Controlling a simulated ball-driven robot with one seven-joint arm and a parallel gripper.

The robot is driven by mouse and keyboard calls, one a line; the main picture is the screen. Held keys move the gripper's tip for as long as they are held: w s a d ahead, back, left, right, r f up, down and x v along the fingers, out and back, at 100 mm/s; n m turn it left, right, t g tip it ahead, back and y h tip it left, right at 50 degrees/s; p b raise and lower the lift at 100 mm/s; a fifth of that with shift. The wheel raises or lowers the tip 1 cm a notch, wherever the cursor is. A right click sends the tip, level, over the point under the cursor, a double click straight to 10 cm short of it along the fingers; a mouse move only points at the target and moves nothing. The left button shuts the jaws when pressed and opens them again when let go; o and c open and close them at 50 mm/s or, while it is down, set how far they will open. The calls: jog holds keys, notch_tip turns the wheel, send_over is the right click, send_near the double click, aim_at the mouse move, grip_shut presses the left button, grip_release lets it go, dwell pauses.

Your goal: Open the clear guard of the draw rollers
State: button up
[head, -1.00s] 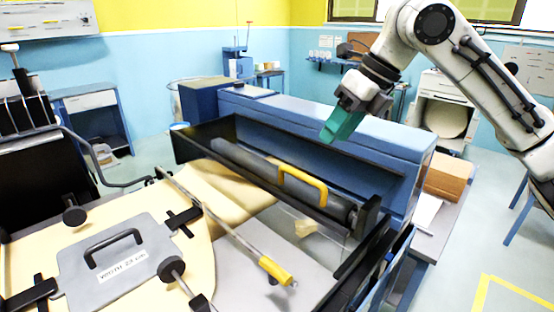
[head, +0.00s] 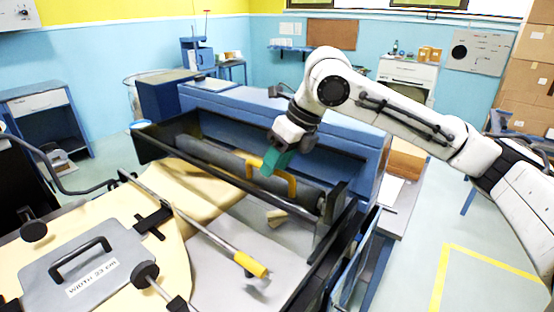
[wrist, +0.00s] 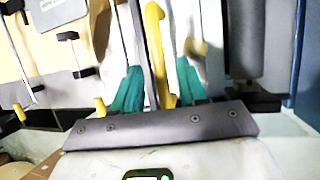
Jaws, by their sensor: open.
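The yellow handle (head: 290,184) of the guard stands over the dark draw roller (head: 230,165) in the blue machine. The clear sheet of the guard is hard to make out, and the guard looks down over the roller. My gripper (head: 268,168), with teal fingers, is at the handle's upper left part and hides some of it. In the wrist view the fingers are spread, with the yellow handle (wrist: 155,45) between them. I cannot tell whether a finger touches it.
A grey plate with a black handle (head: 82,262) lies on the tan paper at the left. A rod with a yellow grip (head: 250,264) lies in front of the roller. The blue machine housing (head: 290,115) runs behind. Open floor (head: 420,220) is at the right.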

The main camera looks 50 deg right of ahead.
grip_shut()
dwell(0.4)
